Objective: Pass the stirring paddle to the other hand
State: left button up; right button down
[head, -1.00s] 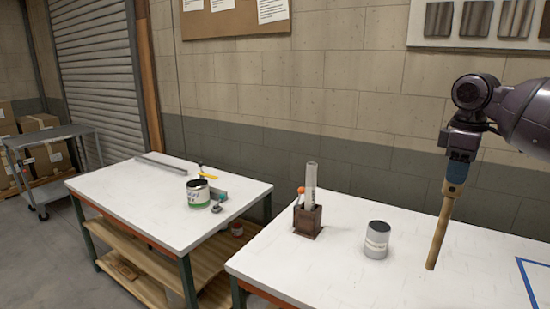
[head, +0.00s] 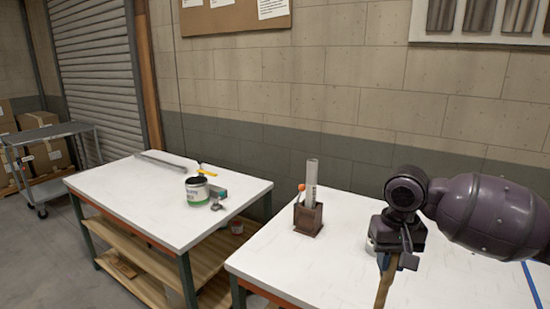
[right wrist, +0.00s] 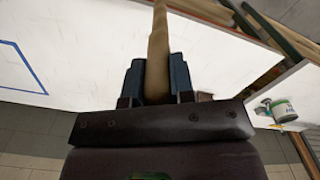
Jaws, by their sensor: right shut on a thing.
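The stirring paddle (head: 382,292) is a tan wooden stick. It hangs down from my right gripper (head: 386,264), in front of the right-hand table, and its lower end runs out of the bottom of the head view. In the right wrist view the paddle (right wrist: 158,48) stands between the two dark blue fingers of my right gripper (right wrist: 157,78), which is shut on it. Its far end leaves the top of that view. My left gripper is in neither view.
The white right-hand table (head: 290,262) holds a brown holder (head: 308,218) with a pale tube. A grey can (head: 370,246) is mostly hidden behind my right gripper. The left table (head: 130,200) carries a green-labelled can (head: 197,191). A gap separates the tables.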

aim_at(381, 300)
jog(key=s+a+f, duration=0.2)
jog(key=s+f, duration=0.4)
jog(key=f, duration=0.2)
jog(key=shift+a+f+n, duration=0.25)
jog(key=shift+f+n, duration=0.05)
jog(key=shift+n, duration=0.1)
jog(key=shift+s, duration=0.1)
